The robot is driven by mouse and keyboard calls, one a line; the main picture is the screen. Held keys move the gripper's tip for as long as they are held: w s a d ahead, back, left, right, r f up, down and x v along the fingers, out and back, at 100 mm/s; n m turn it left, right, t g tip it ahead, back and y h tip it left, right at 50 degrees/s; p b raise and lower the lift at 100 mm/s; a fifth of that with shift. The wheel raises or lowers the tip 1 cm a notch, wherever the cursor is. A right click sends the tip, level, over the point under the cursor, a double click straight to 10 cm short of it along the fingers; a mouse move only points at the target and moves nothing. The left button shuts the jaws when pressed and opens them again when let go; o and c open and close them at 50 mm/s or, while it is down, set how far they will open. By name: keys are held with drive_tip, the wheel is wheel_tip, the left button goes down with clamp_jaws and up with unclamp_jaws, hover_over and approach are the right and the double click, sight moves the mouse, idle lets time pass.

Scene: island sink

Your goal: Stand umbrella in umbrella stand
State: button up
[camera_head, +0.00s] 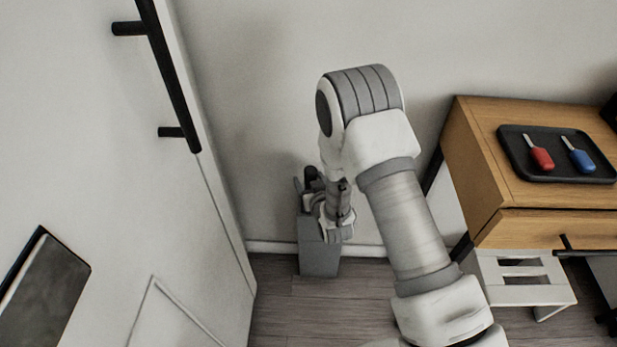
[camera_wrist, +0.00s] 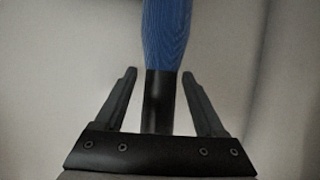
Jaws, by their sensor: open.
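The umbrella shows in the wrist view as a blue ribbed canopy (camera_wrist: 166,28) with a black lower part. My gripper (camera_wrist: 159,74) is open, one finger on each side of the black part, with a visible gap on both sides. The grey box-shaped umbrella stand (camera_head: 319,259) is on the floor by the wall in the head view. My wrist is over and in front of the top of the stand. The arm hides most of this area, so I cannot tell whether the umbrella is inside the stand.
A white door (camera_head: 110,200) with a black bar handle is at the left. A wooden table (camera_head: 480,150) at the right holds a black tray (camera_head: 555,176) with a red and a blue tool. A white stool (camera_head: 520,285) is under it. Some floor before the stand is clear.

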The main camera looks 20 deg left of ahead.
drive_tip(key=p+v, duration=0.3)
drive_tip(key=v, duration=0.8)
drive_tip(key=w+d+r+m+h, duration=0.15)
drive_tip(key=w+d+r, duration=0.35)
drive_tip(key=r, duration=0.5)
drive_tip(key=d+r+m+g+h, duration=0.2)
drive_tip(key=d+r+h, duration=0.1)
drive_tip(key=d+r, duration=0.65)
drive_tip(key=s+d+r+m+g, duration=0.1)
drive_tip(key=s+d+r, duration=0.2)
drive_tip(key=s, duration=0.4)
drive_tip(key=s+d+r+g+h, duration=0.1)
drive_tip(key=s+d+r, duration=0.3)
drive_tip(key=s+r, duration=0.2)
drive_tip(key=s+d+r+m+g+h, duration=0.1)
drive_tip(key=s+d+r, duration=0.3)
drive_tip(key=s, duration=0.6)
drive_tip(key=shift+r+m+g, duration=0.35)
drive_tip(key=shift+r+g, duration=0.05)
drive_tip(key=shift+r, duration=0.1)
drive_tip(key=shift+d+h, duration=0.1)
drive_tip(key=shift+h, duration=0.15)
wheel_tip(320, 180, up, 25)
drive_tip(key=p, duration=2.5)
